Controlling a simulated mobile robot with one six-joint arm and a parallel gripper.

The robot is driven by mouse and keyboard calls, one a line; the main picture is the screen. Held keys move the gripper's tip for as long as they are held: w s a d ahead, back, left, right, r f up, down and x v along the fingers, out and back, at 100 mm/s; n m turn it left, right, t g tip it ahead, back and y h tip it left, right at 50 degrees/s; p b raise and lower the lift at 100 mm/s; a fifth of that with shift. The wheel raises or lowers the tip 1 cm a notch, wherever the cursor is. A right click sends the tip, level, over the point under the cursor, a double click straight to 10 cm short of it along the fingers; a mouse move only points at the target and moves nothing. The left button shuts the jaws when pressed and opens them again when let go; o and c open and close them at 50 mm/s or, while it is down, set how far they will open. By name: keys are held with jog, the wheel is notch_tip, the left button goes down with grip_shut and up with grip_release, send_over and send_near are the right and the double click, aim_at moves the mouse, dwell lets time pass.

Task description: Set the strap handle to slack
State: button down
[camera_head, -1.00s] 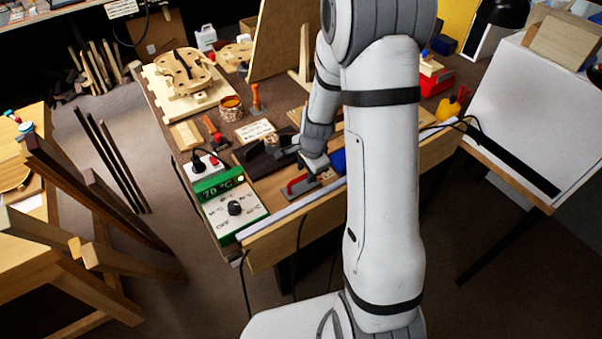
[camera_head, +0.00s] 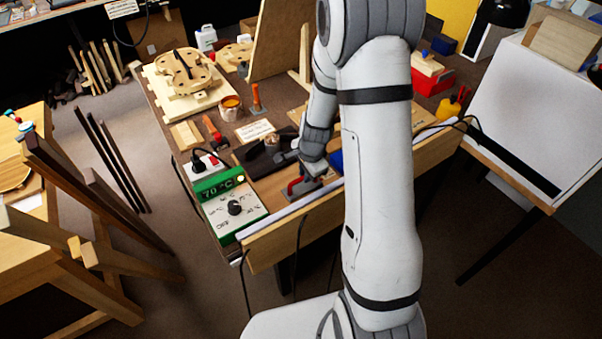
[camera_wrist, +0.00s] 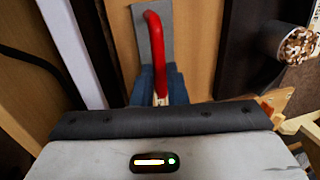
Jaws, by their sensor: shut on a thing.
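The strap handle is a red bar (camera_wrist: 157,48) standing over a grey plate (camera_wrist: 150,22) in the wrist view. In the head view the red handle (camera_head: 294,186) shows near the bench's front edge, left of my gripper's end. My gripper (camera_wrist: 161,88) has its blue fingers on both sides of the handle's near end and is shut on it. The grip spot is partly hidden by the gripper body. In the head view the fingertips are too small to make out.
A control box (camera_head: 222,205) reading 70 °C stands left of the handle. A dark block (camera_head: 257,161) lies behind it. A round speckled-ended piece (camera_wrist: 298,43) is at the wrist view's upper right. A pale strip (camera_head: 280,219) runs along the bench front.

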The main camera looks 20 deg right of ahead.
dwell(0.3)
jog(key=shift+w+a+r+p, duration=0.1)
jog(key=shift+w+p, duration=0.2)
jog(key=shift+w, duration=0.05)
jog(key=w, duration=0.2)
jog(key=w+a+p, duration=0.1)
jog(key=w, duration=0.1)
jog(key=w+a+p, duration=0.1)
jog(key=w, duration=0.1)
jog(key=shift+w, duration=0.15)
jog(key=c, duration=1.6)
grip_release()
jog(key=shift+o, duration=0.7)
